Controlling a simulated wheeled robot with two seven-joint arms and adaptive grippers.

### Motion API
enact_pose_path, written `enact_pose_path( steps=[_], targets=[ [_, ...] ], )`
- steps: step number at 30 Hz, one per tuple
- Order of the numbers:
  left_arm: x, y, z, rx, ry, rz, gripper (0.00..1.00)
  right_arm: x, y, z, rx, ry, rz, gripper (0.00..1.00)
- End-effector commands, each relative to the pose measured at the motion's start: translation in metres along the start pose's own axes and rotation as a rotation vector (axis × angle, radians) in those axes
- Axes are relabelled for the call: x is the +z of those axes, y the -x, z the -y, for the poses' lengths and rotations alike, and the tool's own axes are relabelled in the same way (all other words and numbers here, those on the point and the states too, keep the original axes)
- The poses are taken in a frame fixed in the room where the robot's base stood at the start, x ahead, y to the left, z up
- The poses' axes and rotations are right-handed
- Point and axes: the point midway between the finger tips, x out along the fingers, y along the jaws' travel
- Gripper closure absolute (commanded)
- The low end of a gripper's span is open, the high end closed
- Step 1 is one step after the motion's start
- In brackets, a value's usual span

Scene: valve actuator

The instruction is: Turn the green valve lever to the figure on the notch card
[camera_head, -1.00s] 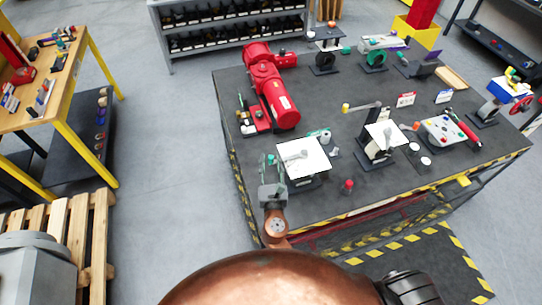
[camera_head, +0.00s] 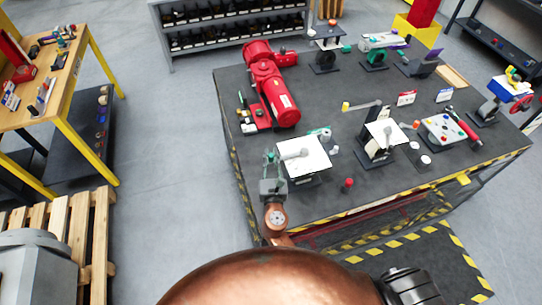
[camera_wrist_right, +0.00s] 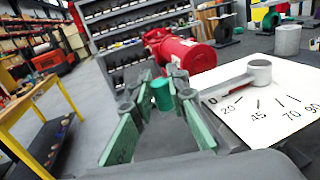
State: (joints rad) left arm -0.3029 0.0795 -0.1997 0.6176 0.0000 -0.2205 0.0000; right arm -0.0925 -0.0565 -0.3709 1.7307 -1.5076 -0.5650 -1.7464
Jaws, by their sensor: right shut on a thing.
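The green valve lever shows in the right wrist view as a grey arm (camera_wrist_right: 236,82) with a green knob (camera_wrist_right: 161,94) at its end. The arm leaves a round hub on a white dial plate (camera_wrist_right: 285,105) and lies near the 0 and 20 marks. The plate also shows in the head view (camera_head: 312,162). My right gripper (camera_head: 270,158) is at the plate's left edge, its fingers shut around the green knob. Two small cards, one red-edged (camera_head: 406,98) and one blue-edged (camera_head: 444,96), stand farther back; their figures are too small to read. My left gripper is out of view.
A red actuator (camera_head: 272,88) stands behind the plate. A second white plate (camera_head: 385,132) with levers is to the right. A red knob (camera_head: 348,184) stands near the table's front edge. A wooden workbench (camera_head: 35,75) is at the far left, with open floor between.

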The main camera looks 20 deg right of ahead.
Motion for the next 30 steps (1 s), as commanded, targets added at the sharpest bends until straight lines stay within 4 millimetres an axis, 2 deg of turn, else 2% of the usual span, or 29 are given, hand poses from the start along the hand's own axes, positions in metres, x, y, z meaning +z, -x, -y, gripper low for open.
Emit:
enact_pose_path(
  steps=[17,23,30],
  targets=[
    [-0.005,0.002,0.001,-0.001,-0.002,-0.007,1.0,0.0,0.002,0.001,0.014,0.001,-0.001,1.0],
    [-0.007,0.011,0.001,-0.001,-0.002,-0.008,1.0,0.001,0.011,0.005,0.085,0.004,-0.001,1.0],
    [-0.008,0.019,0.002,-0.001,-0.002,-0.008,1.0,0.0,0.033,0.015,0.264,0.008,-0.001,1.0]
  ],
)
